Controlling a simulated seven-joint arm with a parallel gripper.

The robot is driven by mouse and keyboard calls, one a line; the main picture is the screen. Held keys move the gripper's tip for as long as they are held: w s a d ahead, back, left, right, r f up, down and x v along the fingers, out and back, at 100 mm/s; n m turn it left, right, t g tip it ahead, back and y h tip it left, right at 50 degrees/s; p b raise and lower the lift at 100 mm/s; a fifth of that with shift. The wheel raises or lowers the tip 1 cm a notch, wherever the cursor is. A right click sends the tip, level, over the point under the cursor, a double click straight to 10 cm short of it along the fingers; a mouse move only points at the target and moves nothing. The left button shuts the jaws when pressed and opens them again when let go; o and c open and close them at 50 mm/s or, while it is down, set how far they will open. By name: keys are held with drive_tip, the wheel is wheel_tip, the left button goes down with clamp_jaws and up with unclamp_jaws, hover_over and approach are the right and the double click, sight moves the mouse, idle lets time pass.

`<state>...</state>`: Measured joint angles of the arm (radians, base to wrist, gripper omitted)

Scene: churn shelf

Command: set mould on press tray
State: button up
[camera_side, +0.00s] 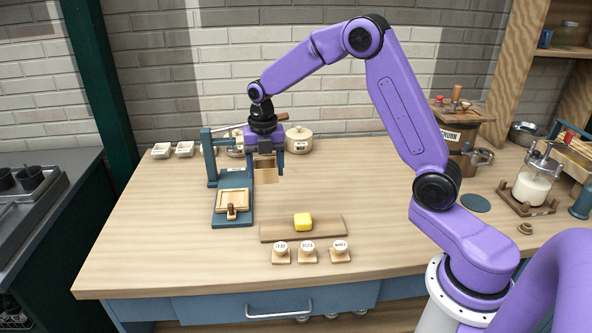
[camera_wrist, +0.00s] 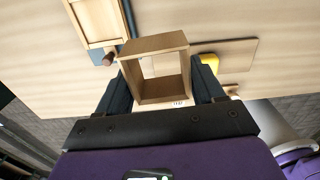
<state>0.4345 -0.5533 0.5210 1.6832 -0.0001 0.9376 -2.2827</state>
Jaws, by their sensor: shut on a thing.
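My gripper (camera_side: 266,157) is shut on the mould (camera_side: 266,174), a square open wooden frame, and holds it above the table. In the wrist view the mould (camera_wrist: 152,46) sits between the two dark fingers, and I can see through its opening. The press tray (camera_side: 233,200) is a shallow wooden tray with a small knob at its front, resting on the blue press base (camera_side: 219,221). The mould is up and to the right of the tray in the side view, apart from it. The tray also shows at the top left of the wrist view (camera_wrist: 114,40).
The press's upright (camera_side: 208,158) stands just left of my gripper. A board (camera_side: 274,231) with a yellow block (camera_side: 303,222) lies front right, with several labelled stamps (camera_side: 308,253) before it. A lidded pot (camera_side: 299,139) stands behind. The table's left front is clear.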

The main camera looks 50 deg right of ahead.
drive_tip(key=shift+m, duration=0.3)
drive_tip(key=w+a+f, duration=0.1)
drive_tip(key=w, duration=0.2)
drive_tip(key=w+a+f, duration=0.1)
drive_tip(key=w, duration=0.2)
drive_tip(key=w+a+f, duration=0.1)
drive_tip(key=w+a, duration=0.1)
drive_tip(key=w, duration=0.2)
drive_tip(key=shift+a+f, duration=0.1)
drive_tip(key=shift+f, duration=2.3)
drive_tip(key=shift+f, duration=0.8)
drive_tip(key=o, duration=1.1)
drive_tip(key=c, duration=0.4)
drive_tip(key=shift+r, duration=0.1)
drive_tip(key=shift+r, duration=3.1)
